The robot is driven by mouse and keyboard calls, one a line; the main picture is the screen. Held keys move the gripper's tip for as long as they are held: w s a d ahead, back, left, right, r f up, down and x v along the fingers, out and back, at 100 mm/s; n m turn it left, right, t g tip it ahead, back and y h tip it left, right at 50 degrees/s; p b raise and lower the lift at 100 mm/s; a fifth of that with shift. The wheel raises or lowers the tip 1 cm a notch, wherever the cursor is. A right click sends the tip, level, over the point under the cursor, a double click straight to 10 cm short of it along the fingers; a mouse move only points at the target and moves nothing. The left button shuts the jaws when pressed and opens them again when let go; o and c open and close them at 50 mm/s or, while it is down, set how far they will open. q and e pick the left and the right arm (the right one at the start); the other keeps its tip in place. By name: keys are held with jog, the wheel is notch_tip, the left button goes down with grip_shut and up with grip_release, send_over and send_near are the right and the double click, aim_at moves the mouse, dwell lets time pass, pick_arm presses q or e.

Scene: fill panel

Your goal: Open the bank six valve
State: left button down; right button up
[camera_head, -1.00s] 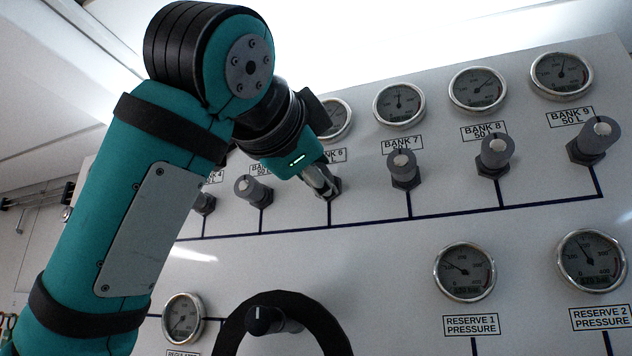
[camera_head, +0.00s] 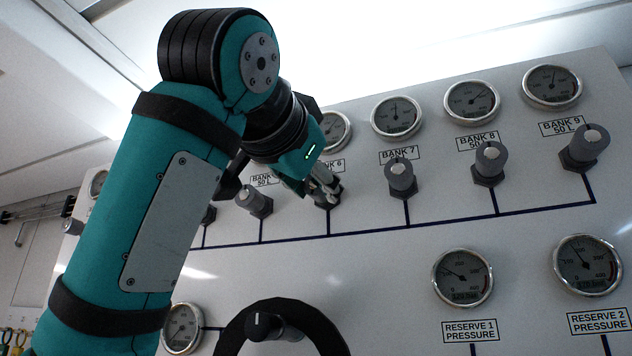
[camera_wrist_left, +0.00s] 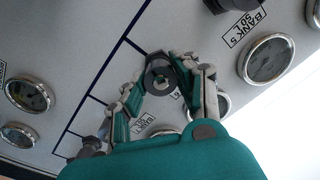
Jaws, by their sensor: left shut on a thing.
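The bank six valve (camera_head: 328,200) is a dark grey knob under a partly hidden label ending in 6, on the white panel. My left gripper (camera_head: 325,188) reaches it from the upper left and covers most of the knob. In the left wrist view my left gripper (camera_wrist_left: 165,80) has its fingers on either side of the round valve knob (camera_wrist_left: 158,78), shut on it. The bank six gauge (camera_head: 333,131) shows partly behind my wrist; its reading is hard to see. My right gripper is not in view.
The bank seven valve (camera_head: 401,178) is close on the right, and the bank five valve (camera_head: 254,200) on the left. The bank eight valve (camera_head: 489,163) and bank nine valve (camera_head: 584,150) stand farther right. A large black handwheel (camera_head: 317,318) juts out below.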

pick_arm(q)
jog(key=shift+a+r, duration=0.1)
jog(key=shift+r, duration=0.05)
jog(key=c, duration=1)
grip_release()
jog(key=shift+o, duration=0.2)
jog(key=shift+s, duration=0.35)
jog(key=v, duration=1.1)
jog(key=shift+s+a, duration=0.1)
